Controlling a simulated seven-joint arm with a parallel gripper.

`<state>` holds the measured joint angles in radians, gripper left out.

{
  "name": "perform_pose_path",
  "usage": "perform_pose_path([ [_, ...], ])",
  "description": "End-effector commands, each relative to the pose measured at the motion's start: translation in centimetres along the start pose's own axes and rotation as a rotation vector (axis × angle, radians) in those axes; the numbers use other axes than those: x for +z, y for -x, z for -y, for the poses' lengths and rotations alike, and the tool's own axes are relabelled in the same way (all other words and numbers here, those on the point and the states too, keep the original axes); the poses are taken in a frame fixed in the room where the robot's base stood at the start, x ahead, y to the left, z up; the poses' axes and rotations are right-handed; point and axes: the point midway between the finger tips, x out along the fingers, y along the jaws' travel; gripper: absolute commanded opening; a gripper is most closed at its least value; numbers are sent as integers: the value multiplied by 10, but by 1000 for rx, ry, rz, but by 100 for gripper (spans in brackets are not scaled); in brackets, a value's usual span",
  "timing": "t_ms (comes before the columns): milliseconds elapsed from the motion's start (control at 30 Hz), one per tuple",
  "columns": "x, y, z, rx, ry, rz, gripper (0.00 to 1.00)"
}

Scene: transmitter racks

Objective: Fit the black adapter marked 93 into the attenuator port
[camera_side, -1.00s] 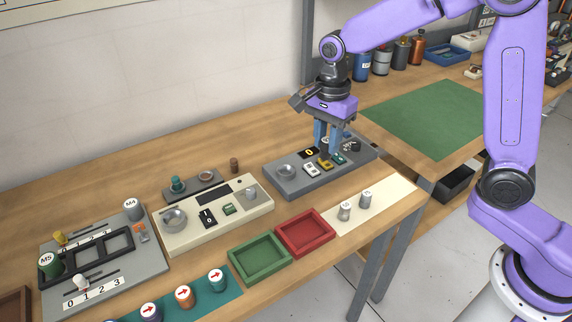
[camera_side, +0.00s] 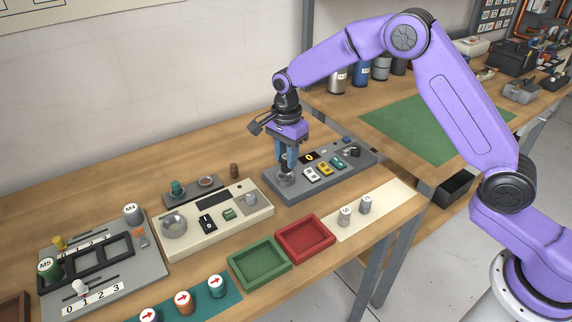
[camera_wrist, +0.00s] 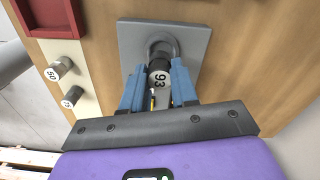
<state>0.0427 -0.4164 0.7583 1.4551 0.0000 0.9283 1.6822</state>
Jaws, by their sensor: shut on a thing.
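The black adapter marked 93 (camera_wrist: 160,82) is held between the blue fingers of my gripper (camera_wrist: 158,92), its white label facing the wrist camera. In the side view my gripper (camera_side: 286,168) points down over the left end of the grey panel. The round grey port (camera_wrist: 160,47) on that panel shows just beyond the adapter in the wrist view, and partly behind my fingers in the side view (camera_side: 286,181). The adapter's lower end overlaps the port in the picture; I cannot tell whether it is inside or just above it.
The grey panel (camera_side: 300,191) carries several switches to the right of the port. A cream unit (camera_side: 190,240) stands to its left. A red tray (camera_side: 305,254), a green tray (camera_side: 287,277) and two grey cylinders (camera_side: 345,215) marked with numbers are in front.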

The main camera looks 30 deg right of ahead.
Motion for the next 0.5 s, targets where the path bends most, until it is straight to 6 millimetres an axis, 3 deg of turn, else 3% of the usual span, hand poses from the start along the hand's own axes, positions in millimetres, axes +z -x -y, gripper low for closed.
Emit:
perform_pose_path([
  [233, 0, -30, 2, 1, 0, 0, 0],
  [500, 0, -33, 2, -1, 0, 0, 0],
])
